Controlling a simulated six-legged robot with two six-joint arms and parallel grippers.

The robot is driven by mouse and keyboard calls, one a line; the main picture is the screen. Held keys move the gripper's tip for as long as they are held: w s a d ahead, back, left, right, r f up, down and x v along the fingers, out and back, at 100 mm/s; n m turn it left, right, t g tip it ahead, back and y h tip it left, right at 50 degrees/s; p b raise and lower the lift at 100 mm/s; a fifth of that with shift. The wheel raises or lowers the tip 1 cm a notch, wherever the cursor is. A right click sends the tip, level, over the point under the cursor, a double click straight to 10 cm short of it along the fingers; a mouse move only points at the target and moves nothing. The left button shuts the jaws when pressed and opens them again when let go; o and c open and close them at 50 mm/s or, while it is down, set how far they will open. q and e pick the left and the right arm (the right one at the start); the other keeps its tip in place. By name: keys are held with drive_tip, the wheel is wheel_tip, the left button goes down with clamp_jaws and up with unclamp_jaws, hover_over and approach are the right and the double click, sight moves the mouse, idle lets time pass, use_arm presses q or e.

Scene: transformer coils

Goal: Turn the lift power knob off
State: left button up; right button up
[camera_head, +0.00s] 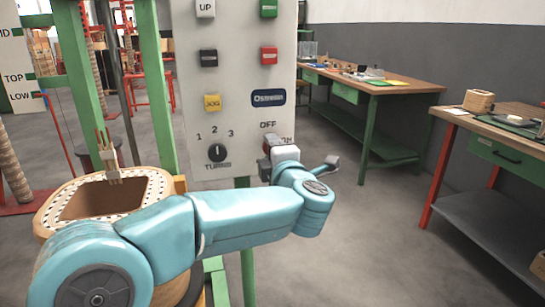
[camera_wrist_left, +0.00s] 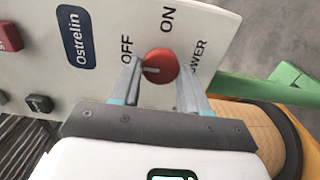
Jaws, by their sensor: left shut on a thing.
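The red power knob (camera_wrist_left: 161,62) sits on the white control panel (camera_wrist_left: 110,25), between the OFF, ON and POWER labels in the left wrist view. Its white mark points left in that view, nearer the OFF label than the ON label. My left gripper (camera_wrist_left: 160,78) is shut on the knob, one finger on each side. In the head view my left gripper (camera_head: 270,149) is at the panel's lower right, just below the OFF label. It hides most of the knob and part of the ON label there. My right gripper is in neither view.
The panel also carries several push buttons and a black turn knob (camera_head: 217,152). A wooden coil frame (camera_head: 60,205) stands at the left near green posts. Workbenches (camera_head: 415,88) stand at the right, with open grey floor before them.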

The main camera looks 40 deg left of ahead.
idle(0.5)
use_arm(q)
drive_tip(key=o, duration=1)
drive_tip(key=shift+o, duration=0.2)
drive_tip(key=shift+d, duration=0.1)
drive_tip(key=p+v, duration=0.2)
drive_tip(key=v, duration=1.4)
drive_tip(key=shift+d, duration=0.1)
